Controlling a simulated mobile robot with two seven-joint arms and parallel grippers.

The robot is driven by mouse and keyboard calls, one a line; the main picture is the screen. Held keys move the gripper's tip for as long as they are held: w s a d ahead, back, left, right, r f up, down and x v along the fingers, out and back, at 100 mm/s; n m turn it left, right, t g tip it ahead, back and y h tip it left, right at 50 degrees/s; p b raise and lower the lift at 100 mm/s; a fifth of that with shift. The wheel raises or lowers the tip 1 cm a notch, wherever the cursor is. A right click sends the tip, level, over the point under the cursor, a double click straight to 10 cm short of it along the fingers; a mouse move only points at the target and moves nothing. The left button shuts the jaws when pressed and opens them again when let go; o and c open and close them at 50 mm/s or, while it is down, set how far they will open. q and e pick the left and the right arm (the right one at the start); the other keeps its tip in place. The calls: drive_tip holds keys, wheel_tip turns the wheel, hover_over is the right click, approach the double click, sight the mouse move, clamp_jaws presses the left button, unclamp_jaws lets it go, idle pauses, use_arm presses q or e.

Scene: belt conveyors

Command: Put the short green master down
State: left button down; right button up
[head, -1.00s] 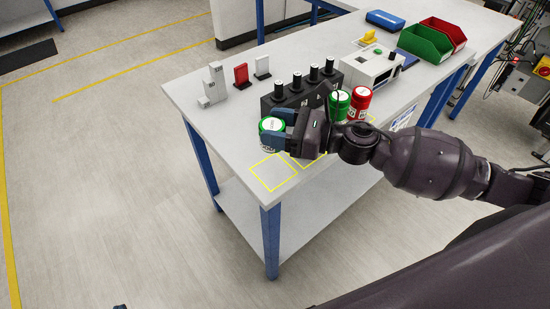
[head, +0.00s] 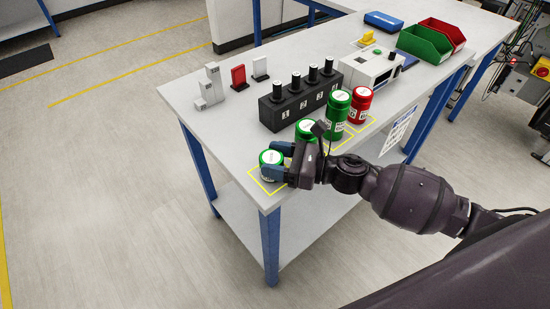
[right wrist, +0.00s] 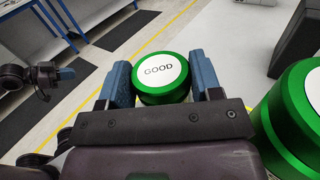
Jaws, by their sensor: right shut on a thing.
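The short green master (head: 271,158) is a short can with a green top and a white label. It is in my right gripper (head: 278,163), at the table's near left corner, over the end yellow outline (head: 258,183). It looks upright and low; I cannot tell whether it touches the table. In the right wrist view the master (right wrist: 161,75) shows the word GOOD, with the blue fingers (right wrist: 163,85) closed on both sides. Another dark gripper with blue tips, my left one (right wrist: 62,74), shows small at the left there; its opening is unclear.
Beside my right gripper stand a green can (head: 305,128), a taller green can (head: 336,112) and a red can (head: 360,104). Behind them is a black block (head: 287,113) with several knobs.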

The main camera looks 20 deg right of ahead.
drive_tip(key=shift+f, duration=0.15)
drive_tip(key=o, duration=1.2)
drive_tip(key=shift+c, duration=0.2)
drive_tip(key=shift+r, duration=0.25)
drive_tip(key=b+v, duration=0.1)
drive_tip(key=v, duration=1.1)
drive_tip(key=shift+f, duration=0.1)
